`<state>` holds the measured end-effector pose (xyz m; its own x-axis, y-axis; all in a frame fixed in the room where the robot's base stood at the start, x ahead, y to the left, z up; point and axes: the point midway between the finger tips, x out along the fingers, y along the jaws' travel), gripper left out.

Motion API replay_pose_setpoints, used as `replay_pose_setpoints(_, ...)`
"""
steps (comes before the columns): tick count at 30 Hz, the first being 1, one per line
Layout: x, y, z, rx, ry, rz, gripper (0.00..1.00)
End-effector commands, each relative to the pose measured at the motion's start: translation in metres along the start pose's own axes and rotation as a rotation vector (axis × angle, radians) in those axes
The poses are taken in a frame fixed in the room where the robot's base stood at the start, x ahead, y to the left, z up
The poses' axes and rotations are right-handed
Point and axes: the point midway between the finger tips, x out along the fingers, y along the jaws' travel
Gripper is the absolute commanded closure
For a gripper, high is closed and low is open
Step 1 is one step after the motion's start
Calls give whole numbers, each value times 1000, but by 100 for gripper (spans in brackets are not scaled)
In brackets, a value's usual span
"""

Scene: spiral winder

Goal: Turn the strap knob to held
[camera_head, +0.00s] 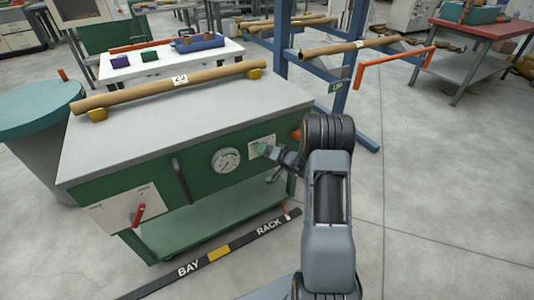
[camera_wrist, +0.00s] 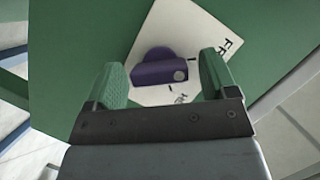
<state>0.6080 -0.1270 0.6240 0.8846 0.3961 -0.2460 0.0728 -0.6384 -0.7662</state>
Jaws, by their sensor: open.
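The strap knob (camera_wrist: 160,68) is purple with a pale round dot at its right end, and sits on a white plate (camera_wrist: 205,30) on a green panel. Partly visible lettering on the plate looks like "FR" at the right and "HE" below. The dot points right; I cannot tell which mark it meets. My gripper (camera_wrist: 164,76) is open, with its green fingers on either side of the knob and gaps showing. In the head view my gripper (camera_head: 267,150) is at the cart's front panel, beside the white plate (camera_head: 262,142), and hides the knob.
The green cart (camera_head: 215,190) carries a gauge (camera_head: 226,160), a dark handle (camera_head: 181,181) and a red lever (camera_head: 138,214) on its front. A brown tube (camera_head: 220,73) lies on its top. A blue rack (camera_head: 357,60) stands behind. The floor at right is clear.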

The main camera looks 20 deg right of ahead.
Motion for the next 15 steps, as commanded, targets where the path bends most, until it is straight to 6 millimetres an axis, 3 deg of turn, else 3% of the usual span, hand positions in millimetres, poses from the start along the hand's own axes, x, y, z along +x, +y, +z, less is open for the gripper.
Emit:
replay_pose_setpoints(5,0,0,0,0,0,0,22)
replay_pose_setpoints(15,0,0,0,0,0,0,55)
